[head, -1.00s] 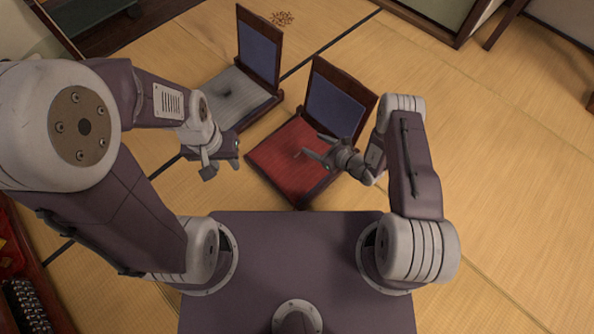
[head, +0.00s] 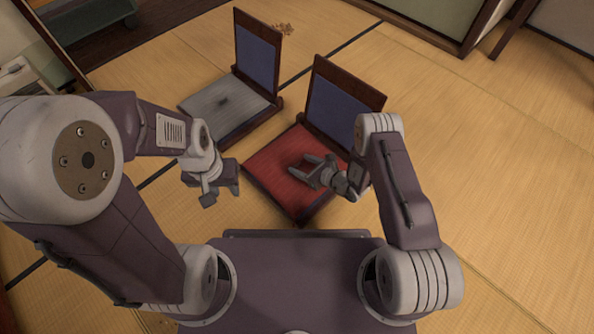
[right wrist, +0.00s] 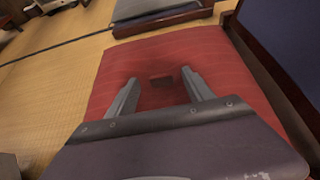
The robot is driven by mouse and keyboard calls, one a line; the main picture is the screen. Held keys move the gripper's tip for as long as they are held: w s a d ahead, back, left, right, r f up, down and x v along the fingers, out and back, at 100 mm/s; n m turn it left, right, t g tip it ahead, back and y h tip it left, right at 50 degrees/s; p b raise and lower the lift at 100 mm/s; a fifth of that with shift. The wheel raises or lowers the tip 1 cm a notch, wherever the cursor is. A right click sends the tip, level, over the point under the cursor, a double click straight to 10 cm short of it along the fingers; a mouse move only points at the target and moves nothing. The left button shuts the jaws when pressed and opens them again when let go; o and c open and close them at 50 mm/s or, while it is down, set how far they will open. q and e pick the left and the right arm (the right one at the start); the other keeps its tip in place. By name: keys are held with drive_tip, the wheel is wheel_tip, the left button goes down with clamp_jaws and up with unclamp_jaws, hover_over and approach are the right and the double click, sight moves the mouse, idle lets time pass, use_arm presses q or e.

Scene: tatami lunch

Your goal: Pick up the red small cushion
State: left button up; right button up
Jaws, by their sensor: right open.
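The red small cushion (head: 275,165) lies on the seat of the nearer low wooden floor chair in the head view. It fills much of the right wrist view (right wrist: 165,60), with a small darker red patch near its middle. My right gripper (head: 299,165) is open and over the cushion; in the right wrist view its two fingers (right wrist: 158,88) are apart, one on each side of the dark patch. I cannot tell whether the fingertips touch the cushion. My left gripper (head: 222,198) hangs to the left of the chair, away from the cushion. Its jaws are unclear.
The red cushion's chair has a dark blue backrest (head: 335,100) at its far right side. A second floor chair with a grey cushion (head: 215,105) stands behind to the left. Open tatami floor (head: 480,150) lies to the right.

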drive_tip(key=shift+x, duration=0.8)
drive_tip(key=shift+f, duration=0.1)
use_arm(q)
drive_tip(key=shift+f, duration=0.75)
use_arm(e)
clamp_jaws()
